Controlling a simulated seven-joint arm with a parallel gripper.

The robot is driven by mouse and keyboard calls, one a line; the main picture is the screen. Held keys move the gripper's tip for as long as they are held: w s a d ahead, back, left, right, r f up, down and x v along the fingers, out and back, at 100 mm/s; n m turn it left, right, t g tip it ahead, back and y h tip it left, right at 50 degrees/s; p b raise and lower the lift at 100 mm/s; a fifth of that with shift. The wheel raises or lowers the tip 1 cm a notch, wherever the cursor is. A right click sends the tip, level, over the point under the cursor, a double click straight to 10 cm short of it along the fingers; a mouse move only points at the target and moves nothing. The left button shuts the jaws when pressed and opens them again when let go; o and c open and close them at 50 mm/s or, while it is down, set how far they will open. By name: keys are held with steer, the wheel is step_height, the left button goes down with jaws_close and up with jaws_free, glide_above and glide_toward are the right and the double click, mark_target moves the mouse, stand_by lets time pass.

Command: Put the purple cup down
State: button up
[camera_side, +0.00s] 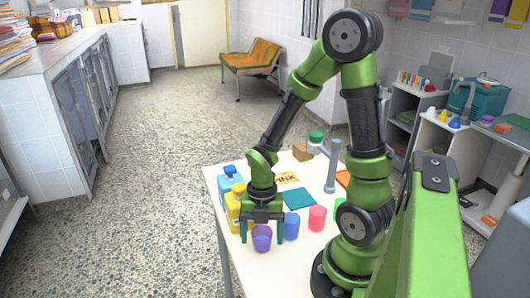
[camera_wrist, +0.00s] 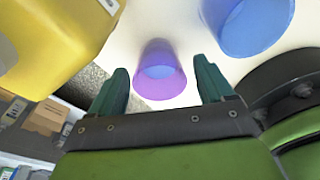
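The purple cup (camera_side: 262,238) stands upright near the front edge of the white table. It also shows in the wrist view (camera_wrist: 160,75), between my two green fingers, with a gap on each side. My gripper (camera_side: 262,232) points down around the cup in the side view. It is open, and neither finger appears to touch the cup. A blue cup (camera_side: 291,226) stands just to the right, and it shows at the upper right of the wrist view (camera_wrist: 250,22). The cup's contact with the table is hard to make out.
A yellow bottle (camera_side: 234,208) stands close to my gripper on the left, with a blue bottle (camera_side: 229,182) behind it. A pink-red cup (camera_side: 317,217), a teal square (camera_side: 299,198), a "PINK" card (camera_side: 287,178) and a grey post (camera_side: 333,166) are on the table (camera_side: 272,275).

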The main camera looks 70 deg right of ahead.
step_height(320, 180, up, 11)
steer(key=d, duration=0.2)
steer(key=a+r+m+t, duration=0.4)
steer(key=r+m, duration=0.1)
steer(key=m, duration=0.8)
steer(key=w+a+r+m+t, duration=0.1)
steer(key=a+r+m+t, duration=0.2)
steer(key=m, duration=1)
steer(key=shift+w+a+r+t, duration=0.15)
steer(key=shift+a+r+t, duration=0.25)
steer(key=shift+r, duration=1.2)
